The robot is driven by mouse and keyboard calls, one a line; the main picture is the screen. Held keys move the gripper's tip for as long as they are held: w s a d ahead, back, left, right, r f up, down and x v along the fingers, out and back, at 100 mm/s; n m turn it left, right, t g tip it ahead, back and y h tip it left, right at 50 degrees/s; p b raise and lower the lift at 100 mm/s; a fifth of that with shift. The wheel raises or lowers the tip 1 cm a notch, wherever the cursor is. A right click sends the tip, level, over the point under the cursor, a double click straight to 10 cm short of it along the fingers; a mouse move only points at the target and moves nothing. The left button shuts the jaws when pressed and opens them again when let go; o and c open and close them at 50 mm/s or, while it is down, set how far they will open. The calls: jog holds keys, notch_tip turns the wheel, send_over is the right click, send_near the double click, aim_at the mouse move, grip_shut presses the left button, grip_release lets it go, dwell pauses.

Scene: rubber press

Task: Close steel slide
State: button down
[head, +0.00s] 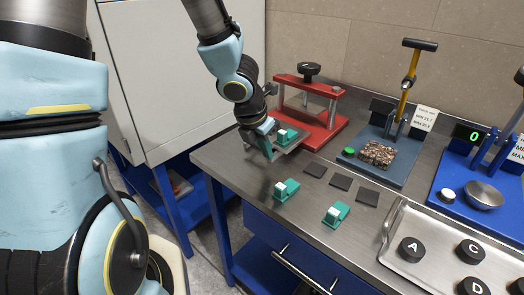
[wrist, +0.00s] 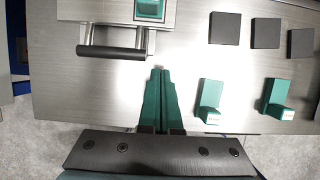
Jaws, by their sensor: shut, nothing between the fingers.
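The steel slide (head: 291,150) sticks out from under the red press (head: 325,131) toward the front left. A teal block with a white top (head: 287,136) sits on the slide. In the wrist view the slide (wrist: 100,11) shows at the top with its dark bar handle (wrist: 112,51) and the teal block (wrist: 150,9). My gripper (head: 270,158) is low over the bench by the slide's outer end and partly hides it. In the wrist view its teal fingers (wrist: 160,72) are together and empty, just right of the handle's right end. Contact cannot be told.
Two teal blocks (head: 285,190) (head: 336,214) lie near the bench's front edge. Several dark square pads (head: 341,182) lie behind them. A blue press with a yellow lever (head: 408,78), a blue scale (head: 478,195) and a tray of black weights (head: 405,265) stand to the right.

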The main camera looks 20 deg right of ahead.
jog(key=shift+b+x, duration=0.5)
jog(key=shift+x, duration=0.7)
jog(key=shift+w+d+r+p, duration=0.2)
jog(key=shift+w+d+p, duration=0.05)
jog(key=shift+d+p, duration=0.25)
jog(key=shift+w+d+r+p, duration=0.15)
jog(key=shift+w+d+p, duration=0.1)
jog(key=shift+d+p, duration=0.2)
jog(key=shift+w+d, duration=0.4)
jog(key=shift+d, duration=0.35)
